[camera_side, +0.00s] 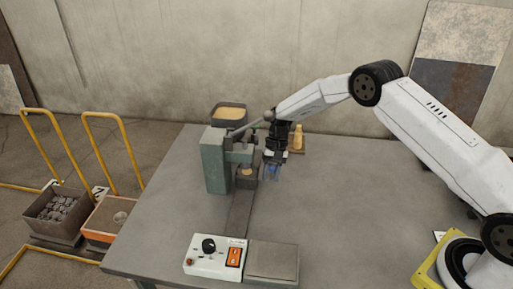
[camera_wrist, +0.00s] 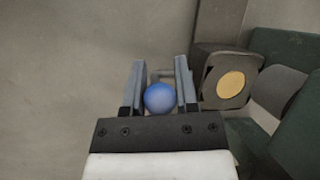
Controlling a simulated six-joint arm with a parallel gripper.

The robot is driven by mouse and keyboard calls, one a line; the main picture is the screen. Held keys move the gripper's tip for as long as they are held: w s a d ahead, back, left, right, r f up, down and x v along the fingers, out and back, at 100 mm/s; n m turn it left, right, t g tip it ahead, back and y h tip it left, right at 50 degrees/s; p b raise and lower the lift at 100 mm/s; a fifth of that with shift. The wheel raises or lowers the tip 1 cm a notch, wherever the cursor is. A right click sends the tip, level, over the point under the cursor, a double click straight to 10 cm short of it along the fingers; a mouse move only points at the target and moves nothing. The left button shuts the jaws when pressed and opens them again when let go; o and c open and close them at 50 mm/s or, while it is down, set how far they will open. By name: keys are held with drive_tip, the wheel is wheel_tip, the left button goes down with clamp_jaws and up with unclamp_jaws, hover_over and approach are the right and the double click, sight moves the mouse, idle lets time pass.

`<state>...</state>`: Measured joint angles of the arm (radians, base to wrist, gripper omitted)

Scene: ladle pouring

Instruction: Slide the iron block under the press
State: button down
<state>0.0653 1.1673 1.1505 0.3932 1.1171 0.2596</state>
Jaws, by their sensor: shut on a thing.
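The iron block (camera_side: 247,182), dark with a round yellow patch on top, stands on the table below the head of the green press (camera_side: 215,165). In the wrist view the block (camera_wrist: 209,93) is right of my fingers, and a thin grey handle reaches from its side to between the fingertips. My gripper (camera_side: 271,176) is low over the table, just right of the block, shut on its handle. In the wrist view a round blue ball also shows between the fingers of my gripper (camera_wrist: 160,68). The press (camera_wrist: 285,50) fills the right edge there.
A control box (camera_side: 212,258) with a knob and orange switch, and a grey plate (camera_side: 272,262), are at the table's front. A tray of yellow grains (camera_side: 229,113) and a yellow bottle (camera_side: 298,137) stand behind. The table (camera_side: 350,200) is clear to the right.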

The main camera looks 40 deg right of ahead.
drive_tip(key=shift+s+a, duration=0.7)
drive_tip(key=shift+c, duration=1.9)
unclamp_jaws()
drive_tip(key=shift+r, duration=0.15)
drive_tip(key=shift+v, duration=3.8)
